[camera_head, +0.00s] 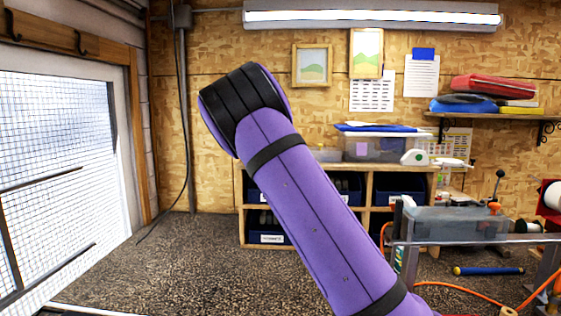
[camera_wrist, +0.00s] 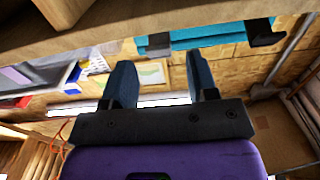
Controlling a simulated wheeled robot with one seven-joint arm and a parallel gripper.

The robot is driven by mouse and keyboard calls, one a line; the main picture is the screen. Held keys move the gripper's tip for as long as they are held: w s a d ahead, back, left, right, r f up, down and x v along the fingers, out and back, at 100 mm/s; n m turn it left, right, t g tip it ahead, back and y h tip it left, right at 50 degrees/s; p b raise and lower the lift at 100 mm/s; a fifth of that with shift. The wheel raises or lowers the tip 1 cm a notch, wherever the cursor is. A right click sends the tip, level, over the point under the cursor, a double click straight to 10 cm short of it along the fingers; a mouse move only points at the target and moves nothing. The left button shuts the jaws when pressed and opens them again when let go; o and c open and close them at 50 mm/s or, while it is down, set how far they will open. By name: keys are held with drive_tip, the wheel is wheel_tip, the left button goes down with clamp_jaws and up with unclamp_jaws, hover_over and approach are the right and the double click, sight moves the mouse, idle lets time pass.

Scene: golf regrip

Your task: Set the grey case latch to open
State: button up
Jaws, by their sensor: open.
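I cannot make out a grey case latch in either view. A grey, see-through box (camera_head: 455,223) stands on the bench at the right of the head view, but I cannot tell whether it is the case. My gripper (camera_wrist: 160,62) shows in the wrist view with its two dark blue fingers apart and nothing between them. In the head view my purple arm crosses the middle, and my gripper is not visible there. A teal thing (camera_wrist: 205,36) with dark clip-like pieces lies beyond the fingers in the wrist view; I cannot tell what it is.
A metal-edged bench (camera_head: 480,240) stands at the right, with an orange hose hanging near it. A wooden shelf unit (camera_head: 253,227) with blue bins stands at the back wall, partly hidden by my arm. The speckled floor (camera_head: 190,262) at the left is clear.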

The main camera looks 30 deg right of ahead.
drive_tip(key=shift+x, duration=1.35)
drive_tip(key=c, duration=0.9)
drive_tip(key=shift+r, duration=0.1)
drive_tip(key=shift+g, duration=0.4)
drive_tip(key=o, duration=0.9)
